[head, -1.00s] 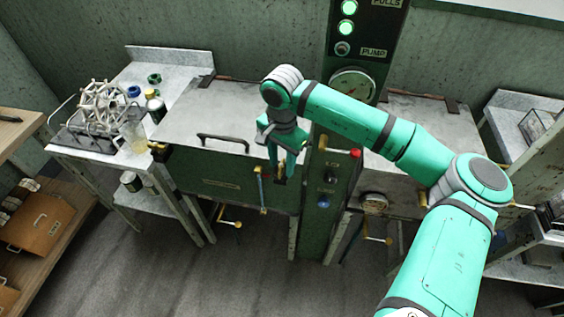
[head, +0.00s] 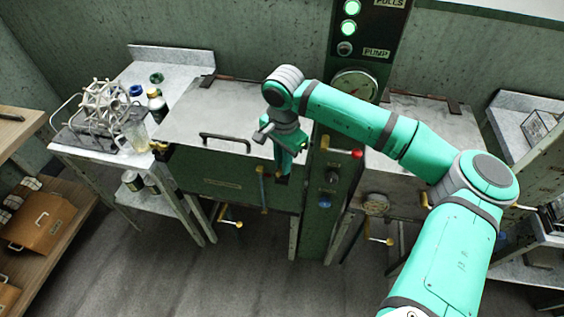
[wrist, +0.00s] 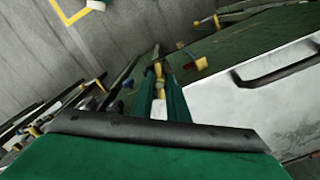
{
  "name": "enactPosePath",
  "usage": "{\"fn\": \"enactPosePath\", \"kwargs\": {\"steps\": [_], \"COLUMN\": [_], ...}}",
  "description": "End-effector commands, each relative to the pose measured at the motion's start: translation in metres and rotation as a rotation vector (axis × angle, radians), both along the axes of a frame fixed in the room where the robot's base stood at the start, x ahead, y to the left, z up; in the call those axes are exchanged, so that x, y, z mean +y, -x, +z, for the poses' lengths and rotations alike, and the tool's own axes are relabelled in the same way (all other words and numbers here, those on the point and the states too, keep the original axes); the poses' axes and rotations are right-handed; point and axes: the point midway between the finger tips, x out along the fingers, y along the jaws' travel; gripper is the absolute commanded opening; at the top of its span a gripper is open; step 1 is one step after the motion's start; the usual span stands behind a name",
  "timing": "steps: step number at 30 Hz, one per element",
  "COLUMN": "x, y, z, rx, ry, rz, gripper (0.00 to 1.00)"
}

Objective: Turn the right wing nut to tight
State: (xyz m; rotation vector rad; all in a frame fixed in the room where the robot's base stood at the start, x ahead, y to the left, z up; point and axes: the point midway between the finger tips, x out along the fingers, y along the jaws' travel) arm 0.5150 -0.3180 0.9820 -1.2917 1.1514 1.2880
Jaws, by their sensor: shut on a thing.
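My gripper (head: 283,172) points down at the front right corner of the left basin, whose steel lid (head: 215,110) is down. In the wrist view, its two green fingers (wrist: 160,92) are closed around a small brass-coloured piece (wrist: 159,86), the right wing nut. In the head view the fingers hide this nut, and its angle cannot be read. Another brass wing nut (head: 158,147) shows at the basin's left front corner.
A blue-handled lever (head: 263,190) hangs on the basin front, left of my gripper. A control column (head: 325,190) with a red-knobbed lever (head: 356,154) stands close on the right. The lid handle (head: 225,141) is to the left. The floor in front is clear.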

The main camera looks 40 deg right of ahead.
Motion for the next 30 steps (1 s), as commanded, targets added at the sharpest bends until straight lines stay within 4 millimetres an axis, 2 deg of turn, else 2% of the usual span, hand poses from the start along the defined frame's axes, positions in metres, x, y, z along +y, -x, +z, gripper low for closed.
{"fn": "enactPosePath", "kwargs": {"steps": [30], "x": [-0.0006], "y": [-0.0026], "z": [0.0028], "rx": [-0.009], "ry": [0.006], "rz": [-0.934], "gripper": [0.00]}}
